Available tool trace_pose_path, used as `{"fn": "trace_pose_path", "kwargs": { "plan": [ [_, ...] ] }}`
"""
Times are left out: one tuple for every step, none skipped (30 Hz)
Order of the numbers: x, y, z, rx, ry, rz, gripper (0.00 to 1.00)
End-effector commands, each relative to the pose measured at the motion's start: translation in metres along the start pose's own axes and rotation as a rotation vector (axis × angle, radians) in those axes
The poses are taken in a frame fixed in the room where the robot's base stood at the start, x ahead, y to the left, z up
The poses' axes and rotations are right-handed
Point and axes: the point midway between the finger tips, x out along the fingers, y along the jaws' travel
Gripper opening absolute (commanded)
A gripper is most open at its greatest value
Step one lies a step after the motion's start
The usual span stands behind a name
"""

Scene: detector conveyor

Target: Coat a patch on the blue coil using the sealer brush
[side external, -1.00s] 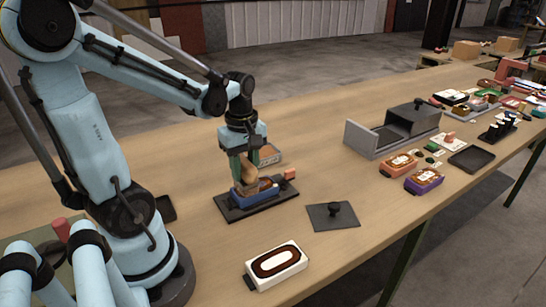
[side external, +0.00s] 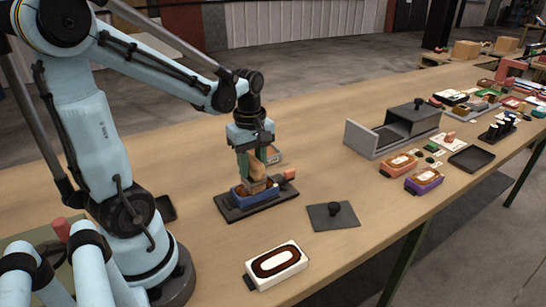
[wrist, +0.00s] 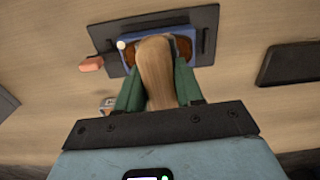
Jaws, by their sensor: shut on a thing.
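My gripper (side external: 256,164) is shut on the sealer brush (side external: 257,186). Its green fingers (wrist: 158,92) show on both sides of the brush's tan wooden handle (wrist: 154,72) in the wrist view. The blue coil (side external: 240,197), a blue block with a brown winding, lies on a dark base plate (side external: 230,213). Its blue edge also shows in the wrist view (wrist: 187,33). The brush is directly over the coil. The bristle end is hidden, so I cannot tell whether it touches.
A dark square plate with a knob (side external: 334,216) lies right of the base plate. A white coil block (side external: 275,266) is in front. A grey open box (side external: 377,143), orange coil (side external: 398,165) and purple coil (side external: 424,180) stand farther right. Bare table lies between them.

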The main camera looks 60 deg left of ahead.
Motion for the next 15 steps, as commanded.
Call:
{"fn": "trace_pose_path", "kwargs": {
  "plan": [
    [0.001,0.005,0.001,0.002,0.000,0.000,0.12],
    [0.003,0.008,0.000,0.001,0.000,0.000,0.12],
    [0.003,0.012,0.000,0.001,0.000,0.000,0.12],
    [0.002,0.014,0.000,0.001,0.000,0.000,0.12],
    [0.003,0.017,0.000,0.002,0.000,0.000,0.12],
    [0.004,0.021,0.001,0.002,0.000,0.000,0.12],
    [0.002,0.023,0.001,0.002,0.000,0.000,0.12],
    [0.002,0.026,0.001,0.001,0.000,0.000,0.12],
    [0.003,0.030,0.001,0.001,0.000,0.000,0.12],
    [0.004,0.033,0.001,0.001,0.000,0.000,0.12],
    [0.001,0.035,0.002,0.001,0.000,0.000,0.12],
    [0.001,0.038,0.002,0.001,0.000,0.000,0.12],
    [0.002,0.041,0.002,0.001,0.000,0.000,0.12],
    [0.003,0.044,0.002,0.001,0.000,0.000,0.12],
    [0.003,0.048,0.002,0.001,0.000,0.000,0.12]
  ]
}}
